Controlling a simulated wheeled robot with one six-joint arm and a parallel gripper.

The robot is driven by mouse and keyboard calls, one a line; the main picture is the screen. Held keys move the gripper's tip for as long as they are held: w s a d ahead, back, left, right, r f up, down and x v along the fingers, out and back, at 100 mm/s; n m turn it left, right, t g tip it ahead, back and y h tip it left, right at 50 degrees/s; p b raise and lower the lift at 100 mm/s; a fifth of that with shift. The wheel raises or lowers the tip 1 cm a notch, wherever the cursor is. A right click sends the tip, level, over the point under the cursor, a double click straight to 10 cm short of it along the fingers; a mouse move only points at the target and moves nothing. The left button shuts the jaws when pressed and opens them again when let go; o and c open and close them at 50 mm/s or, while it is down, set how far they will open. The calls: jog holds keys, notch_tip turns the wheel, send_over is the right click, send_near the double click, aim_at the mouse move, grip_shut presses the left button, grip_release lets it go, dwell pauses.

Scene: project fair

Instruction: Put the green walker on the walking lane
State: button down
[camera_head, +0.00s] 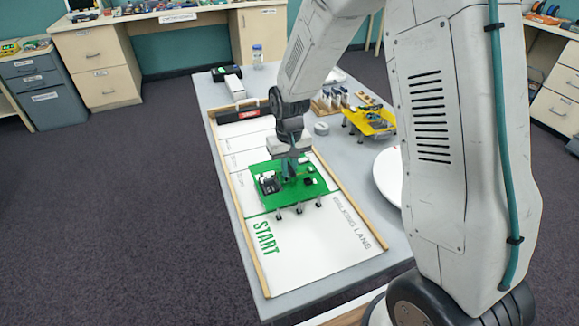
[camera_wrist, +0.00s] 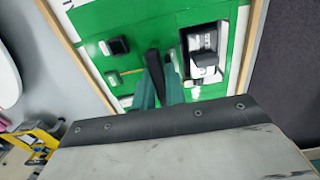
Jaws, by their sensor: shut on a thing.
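The green walker (camera_head: 311,184) is a flat green board with dark parts on top and short grey legs. In the head view it is over the white walking lane (camera_head: 305,250), just beyond the green START line. Whether its feet touch the lane is hard to tell. My gripper (camera_head: 289,172) points down at the middle of the board and is shut on a part of it. In the wrist view the fingers (camera_wrist: 160,92) meet at the green board (camera_wrist: 135,18), between a small black block and a black-and-white module.
Wooden rails (camera_head: 236,205) edge the lane, with a dark end block (camera_head: 240,112) at its far end. A yellow walker (camera_head: 372,121) stands on the table to the right, near a white round plate (camera_head: 388,176). A bottle (camera_head: 257,55) and white box (camera_head: 234,86) are at the back.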

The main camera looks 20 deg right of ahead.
jog(key=shift+f, duration=0.15)
jog(key=c, duration=1.5)
grip_release()
jog(key=shift+f, duration=0.1)
jog(key=shift+o, duration=0.2)
notch_tip(320, 180, up, 11)
jog(key=s+d+r, duration=0.1)
jog(key=s+r, duration=0.6)
jog(key=r, duration=0.1)
jog(key=s+d+r, duration=0.1)
jog(key=s+r, duration=0.1)
jog(key=s, duration=0.9)
jog(key=s+d+r+t, duration=0.1)
jog(key=s+r, duration=0.2)
jog(key=s, duration=0.9)
jog(key=shift+d+r, duration=0.15)
jog(key=shift+r, duration=0.1)
